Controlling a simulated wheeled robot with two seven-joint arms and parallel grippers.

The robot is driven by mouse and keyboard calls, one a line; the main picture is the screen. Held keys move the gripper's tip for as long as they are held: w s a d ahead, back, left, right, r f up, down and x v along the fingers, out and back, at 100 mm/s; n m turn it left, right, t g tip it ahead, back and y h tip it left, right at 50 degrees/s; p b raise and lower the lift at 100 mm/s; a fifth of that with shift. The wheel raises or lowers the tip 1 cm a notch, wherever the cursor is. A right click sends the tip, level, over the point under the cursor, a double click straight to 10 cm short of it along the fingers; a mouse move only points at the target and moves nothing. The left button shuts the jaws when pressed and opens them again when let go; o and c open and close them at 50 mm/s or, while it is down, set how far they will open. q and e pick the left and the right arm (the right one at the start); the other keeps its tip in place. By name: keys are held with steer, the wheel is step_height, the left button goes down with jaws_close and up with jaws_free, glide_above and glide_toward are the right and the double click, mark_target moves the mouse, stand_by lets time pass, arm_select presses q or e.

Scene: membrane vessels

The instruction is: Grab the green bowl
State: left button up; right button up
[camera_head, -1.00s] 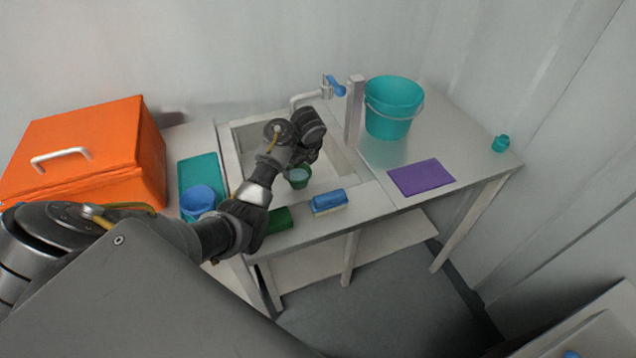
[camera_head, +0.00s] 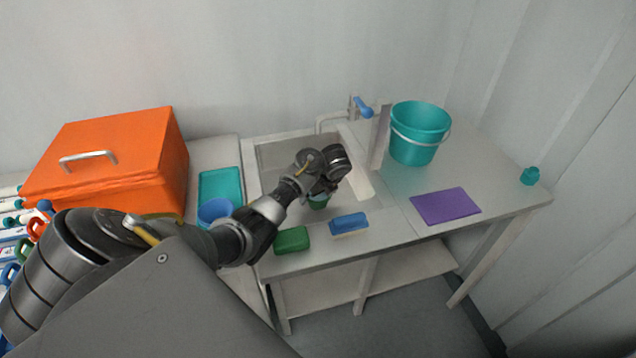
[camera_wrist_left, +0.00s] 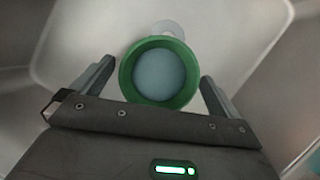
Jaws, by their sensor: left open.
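The green bowl (camera_head: 318,203) sits in the sink basin in the head view, mostly hidden behind my left gripper (camera_head: 323,188). In the left wrist view the round green bowl (camera_wrist_left: 160,98) has a pale blue-grey inside, and the left gripper's two fingers (camera_wrist_left: 157,72) stand apart on either side of it. The left gripper is open, with the bowl between its fingers in that view; small gaps show beside the rim. How deep the fingertips reach beside the bowl cannot be told. My right gripper is not in view.
A green sponge (camera_head: 292,240) and a blue sponge (camera_head: 349,225) lie on the sink's front edge. A blue bowl (camera_head: 214,213) and teal tray (camera_head: 221,184) are left of the sink.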

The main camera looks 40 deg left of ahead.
arm_select(q)
steer(key=shift+a+f, duration=0.3)
steer(key=shift+f, duration=0.25)
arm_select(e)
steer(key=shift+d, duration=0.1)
arm_select(q)
steer(key=shift+d, duration=0.1)
steer(key=shift+r, duration=0.1)
steer(key=shift+c, duration=1)
steer(key=c, duration=1.1)
steer(key=shift+w+r+p, duration=0.1)
steer(key=shift+r+p, duration=0.15)
steer(key=shift+p, duration=0.15)
steer(key=shift+r+p, duration=0.65)
steer(key=shift+p, duration=0.25)
steer(key=a, duration=0.9)
steer(key=s+a+b, duration=0.1)
steer(key=a, duration=0.3)
steer(key=shift+a+f, duration=0.2)
steer(key=shift+f, duration=0.2)
step_height(320, 180, up, 14)
steer(key=p, duration=1.4)
steer(key=shift+d+p, duration=0.2)
steer(key=shift+p, duration=0.2)
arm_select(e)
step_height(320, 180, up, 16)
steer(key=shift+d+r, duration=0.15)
